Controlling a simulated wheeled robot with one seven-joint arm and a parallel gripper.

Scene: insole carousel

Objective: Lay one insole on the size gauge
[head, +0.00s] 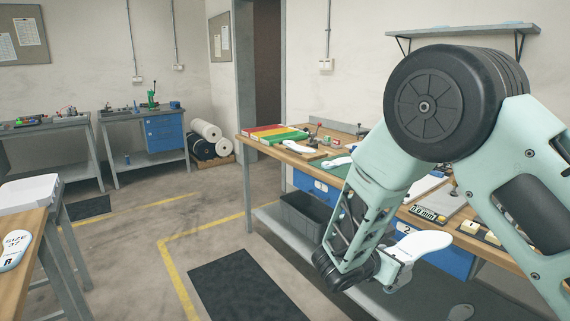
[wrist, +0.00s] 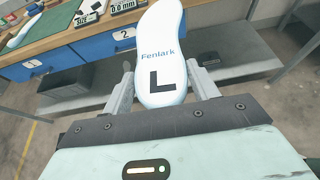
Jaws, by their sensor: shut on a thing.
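My gripper (head: 398,262) is shut on a white insole (head: 428,243), held in front of the workbench and clear of its top. In the wrist view the insole (wrist: 162,50) stands between the two fingers (wrist: 160,85), marked "Fenlark" and a black "L". Its far end runs out of the picture. A dark plate lettered "SIZE" (wrist: 86,18), perhaps the size gauge, lies on the bench in the wrist view, beside a "0.0 mm" readout (wrist: 122,5). The readout (head: 425,213) also shows in the head view. My arm hides part of the bench there.
The long workbench (head: 272,147) carries coloured strips (head: 272,134) and other white insoles (head: 299,146). Blue drawers (head: 318,190) and a grey bin (head: 305,214) are below. The floor between is open.

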